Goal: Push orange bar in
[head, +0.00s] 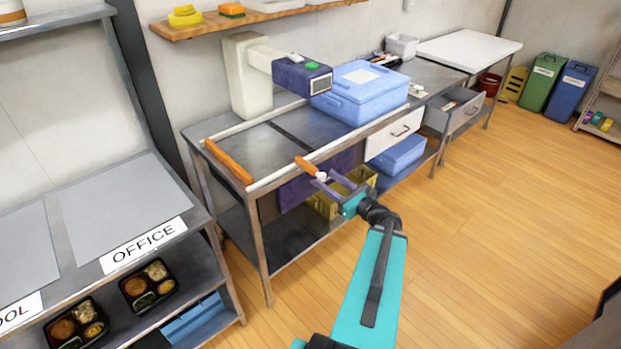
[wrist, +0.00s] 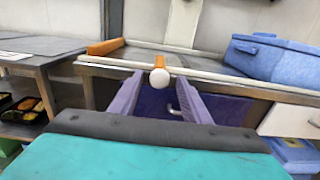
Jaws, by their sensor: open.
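A short orange bar (head: 305,165) with a round white end (head: 321,175) sticks out at the front rail of the metal bench. In the wrist view the white end (wrist: 159,78) faces me, with the orange bar (wrist: 159,62) behind it. My gripper (head: 326,180) is open, its purple fingers pointing at the bench front. In the wrist view the gripper (wrist: 160,84) has one finger on each side of the white end. I cannot tell whether they touch it. A longer orange bar (head: 228,161) lies across the bench's left end.
The bench top (head: 250,146) has white rails along front and back. A scanner-like device (head: 301,74) and a blue box (head: 360,92) stand to the right. A white drawer (head: 394,132) is below. A shelf labelled OFFICE (head: 142,245) stands left. The floor (head: 480,220) at right is clear.

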